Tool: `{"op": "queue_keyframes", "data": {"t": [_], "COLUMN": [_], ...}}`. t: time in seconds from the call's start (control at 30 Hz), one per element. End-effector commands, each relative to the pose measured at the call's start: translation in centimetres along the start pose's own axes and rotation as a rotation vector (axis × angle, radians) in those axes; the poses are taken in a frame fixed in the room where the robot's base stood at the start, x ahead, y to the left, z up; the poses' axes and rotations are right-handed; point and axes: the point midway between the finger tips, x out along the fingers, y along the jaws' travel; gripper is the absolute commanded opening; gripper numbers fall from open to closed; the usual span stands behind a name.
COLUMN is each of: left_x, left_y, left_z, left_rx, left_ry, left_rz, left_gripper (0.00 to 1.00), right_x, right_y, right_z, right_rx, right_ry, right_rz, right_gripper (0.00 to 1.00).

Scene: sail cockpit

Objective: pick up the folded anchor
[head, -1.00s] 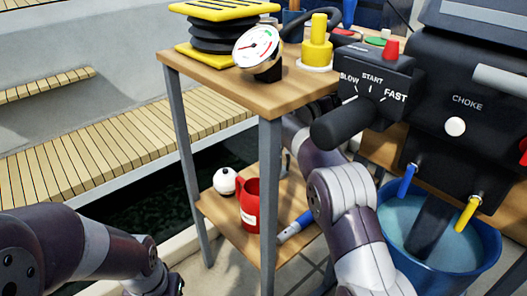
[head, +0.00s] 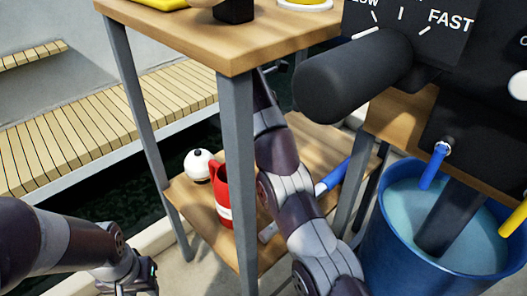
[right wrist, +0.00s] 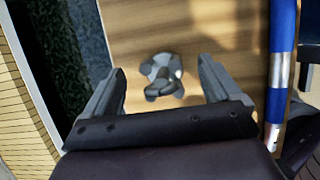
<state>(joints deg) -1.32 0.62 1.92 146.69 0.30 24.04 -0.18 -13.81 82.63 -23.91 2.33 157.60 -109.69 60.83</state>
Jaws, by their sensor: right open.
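A small grey, rounded object that looks like the folded anchor (right wrist: 163,76) lies on a wooden shelf in the right wrist view. My right gripper (right wrist: 161,70) is open, its two fingers on either side of the object in the picture, with no contact visible. In the head view my right arm reaches in under the table top, and its gripper and the anchor are hidden. My left gripper (head: 138,284) is at the bottom left of the head view, clear of the table; its jaws are too small to read.
The lower shelf (head: 190,208) holds a white round float (head: 198,164), a red mug (head: 220,196) and a blue tube (head: 333,176). The tube also lies right of my right gripper (right wrist: 282,60). Table legs (head: 238,180) and the table top (head: 180,32) hem the arm in. A blue bucket (head: 385,265) stands at right.

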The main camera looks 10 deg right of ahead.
Motion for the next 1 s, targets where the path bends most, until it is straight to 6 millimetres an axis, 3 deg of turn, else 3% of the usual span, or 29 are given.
{"op": "queue_keyframes", "data": {"t": [0.2,0.27,0.4,0.5,0.83,1.0], "left_x": [0.2,0.2,0.2,0.2,0.0,-1.2], "left_y": [0.0,0.0,0.0,0.0,0.0,0.0], "left_z": [0.0,0.0,0.0,0.0,0.0,-0.2], "left_rx": [0.000,0.000,0.000,0.000,0.000,0.000], "left_ry": [0.001,0.001,0.001,0.001,0.001,0.001], "left_rz": [0.000,0.000,0.000,0.000,0.000,0.000], "left_gripper": [0.38,0.38,0.38,0.38,0.38,0.38], "right_x": [0.3,0.3,0.4,0.4,0.1,-0.8], "right_y": [0.0,0.0,0.0,0.0,0.0,0.1], "right_z": [0.1,0.1,0.1,0.1,0.3,1.1], "right_rx": [0.001,0.001,0.001,0.002,0.003,0.003], "right_ry": [-0.002,-0.002,-0.002,-0.002,-0.004,-0.004], "right_rz": [0.003,0.002,0.002,0.002,0.005,0.005], "right_gripper": [0.90,0.74,0.29,0.00,0.00,0.00]}}
